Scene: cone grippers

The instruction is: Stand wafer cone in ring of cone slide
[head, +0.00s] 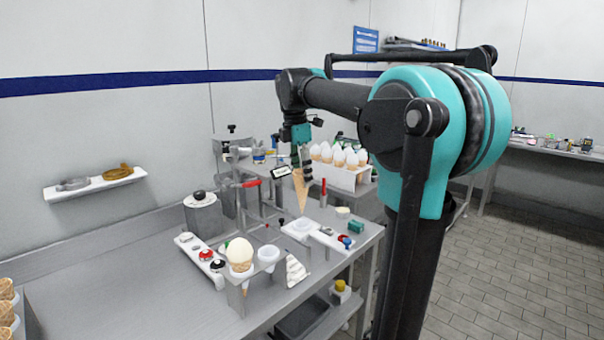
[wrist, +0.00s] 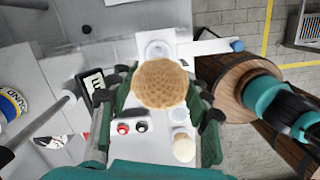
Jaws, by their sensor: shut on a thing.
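The tan wafer cone (head: 300,190) hangs point down in my gripper (head: 303,165), above the bench. In the wrist view its wide, waffle-patterned top (wrist: 160,83) sits between the green fingers of my gripper (wrist: 160,95), which are shut on it. A white plate with a round ring, seemingly the cone slide (head: 303,226), lies on the bench below the cone. Its ring (wrist: 158,48) shows just beyond the cone in the wrist view. The cone is apart from the ring in the head view. The cone's tip is hidden in the wrist view.
A stand holds a cone with a cream ball (head: 240,252) beside an empty ring (head: 268,254). A panel with red and black knobs (head: 204,254) lies left. A red-handled lever (head: 250,183) and a lidded canister (head: 202,212) stand nearby. Bare bench (head: 110,270) is left.

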